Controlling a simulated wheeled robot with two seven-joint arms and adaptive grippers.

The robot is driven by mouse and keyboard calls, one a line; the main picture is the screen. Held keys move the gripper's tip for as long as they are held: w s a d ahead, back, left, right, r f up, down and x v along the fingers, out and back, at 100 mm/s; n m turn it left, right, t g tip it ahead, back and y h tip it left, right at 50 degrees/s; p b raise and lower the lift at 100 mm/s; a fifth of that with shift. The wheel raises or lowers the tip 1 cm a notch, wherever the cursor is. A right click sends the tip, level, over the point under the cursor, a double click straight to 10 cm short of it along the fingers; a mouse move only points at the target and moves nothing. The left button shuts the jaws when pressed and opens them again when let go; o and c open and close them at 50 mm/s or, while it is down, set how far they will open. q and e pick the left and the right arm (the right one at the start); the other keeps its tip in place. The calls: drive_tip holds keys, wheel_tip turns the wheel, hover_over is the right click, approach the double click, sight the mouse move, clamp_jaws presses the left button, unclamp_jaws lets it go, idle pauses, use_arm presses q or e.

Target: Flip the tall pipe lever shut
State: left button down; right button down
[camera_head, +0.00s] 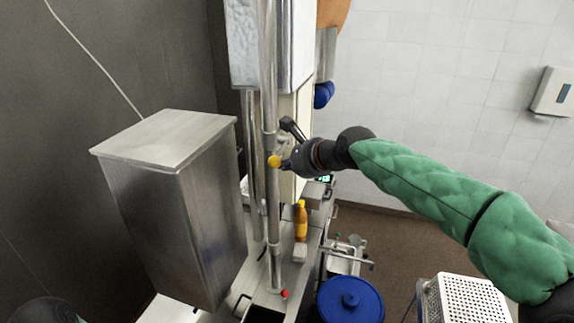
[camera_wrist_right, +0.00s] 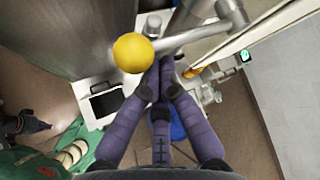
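The tall pipe (camera_head: 269,80) stands upright left of centre in the head view. Its lever ends in a yellow ball knob (camera_head: 274,161), which looks large in the right wrist view (camera_wrist_right: 133,53). There, the metal lever rod (camera_wrist_right: 190,38) runs from the knob right and up to a fitting. My right gripper (camera_head: 287,163) is beside the knob, on its right. Its purple fingers (camera_wrist_right: 160,66) converge with tips together, just below the rod, with nothing seen between them; contact is unclear. Part of my left arm shows at the bottom left of the head view; its fingers cannot be made out.
A large steel box (camera_head: 175,205) stands left of the pipe. A yellow bottle (camera_head: 301,220) stands on the counter behind the pipe. A blue round lid (camera_head: 350,300) and a white perforated basket (camera_head: 465,300) are at lower right. Brown floor lies open beyond them.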

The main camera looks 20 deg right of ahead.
wheel_tip(320, 180, up, 2)
drive_tip(key=p, duration=0.4)
drive_tip(key=shift+s+m+g, duration=0.15)
drive_tip(key=shift+m+g, duration=0.25)
